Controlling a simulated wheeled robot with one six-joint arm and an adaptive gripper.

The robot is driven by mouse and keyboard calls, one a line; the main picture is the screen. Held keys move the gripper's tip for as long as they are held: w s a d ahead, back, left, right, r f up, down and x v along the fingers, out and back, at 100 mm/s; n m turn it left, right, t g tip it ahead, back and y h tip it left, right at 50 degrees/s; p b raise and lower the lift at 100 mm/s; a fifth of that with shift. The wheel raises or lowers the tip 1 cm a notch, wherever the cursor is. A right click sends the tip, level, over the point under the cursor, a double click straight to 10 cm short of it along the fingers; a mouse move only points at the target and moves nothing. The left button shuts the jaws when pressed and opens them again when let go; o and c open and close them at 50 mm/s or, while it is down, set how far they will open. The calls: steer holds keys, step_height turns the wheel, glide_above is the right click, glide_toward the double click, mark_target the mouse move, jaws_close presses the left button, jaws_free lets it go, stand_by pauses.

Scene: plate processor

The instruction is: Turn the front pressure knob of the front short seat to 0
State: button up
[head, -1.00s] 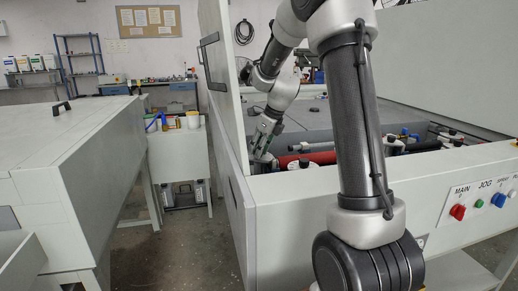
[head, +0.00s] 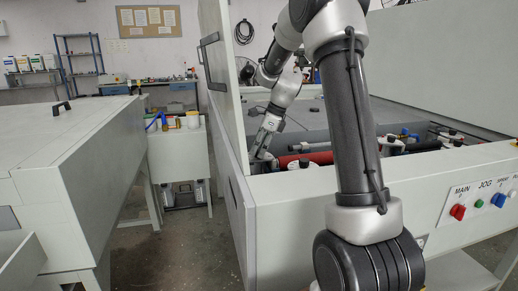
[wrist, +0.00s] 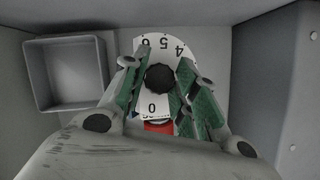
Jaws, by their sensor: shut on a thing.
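The pressure knob is a round black knob (wrist: 160,79) in the middle of the wrist view. Behind it is a white dial plate (wrist: 152,98) with 0 below the knob and 4, 5 and 6 above it. My gripper (wrist: 162,74) has its green-padded fingers on both sides of the knob and is shut on it. The fingers cover the sides of the dial. In the head view my gripper (head: 262,152) reaches down inside the machine behind its front wall, and the knob cannot be made out there.
A grey open box (wrist: 66,74) stands left of the dial in the wrist view. A wall lies close on the right. In the head view a red roller (head: 318,158) is right of my gripper, and an upright white panel (head: 222,80) is close on the left.

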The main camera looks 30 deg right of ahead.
steer(key=n+g, duration=0.1)
steer(key=n, duration=0.3)
steer(key=shift+w+d+n+g, duration=0.1)
steer(key=shift+n+g, duration=0.2)
steer(key=shift+g, duration=0.1)
steer(key=n+g, duration=0.1)
steer(key=n, duration=0.3)
steer(key=shift+n+g, duration=0.3)
steer(key=shift+g, duration=0.1)
steer(key=n, duration=0.2)
steer(key=n+g, duration=0.1)
steer(key=n, duration=0.1)
steer(key=shift+w+g+h, duration=0.15)
steer(key=shift+g+h, duration=0.15)
steer(key=n+g+h, duration=0.1)
steer(key=n, duration=0.4)
steer(key=shift+n, duration=0.3)
steer(key=o, duration=1)
steer(key=v, duration=1.2)
steer(key=shift+w+a, duration=0.1)
steer(key=shift+a, duration=0.25)
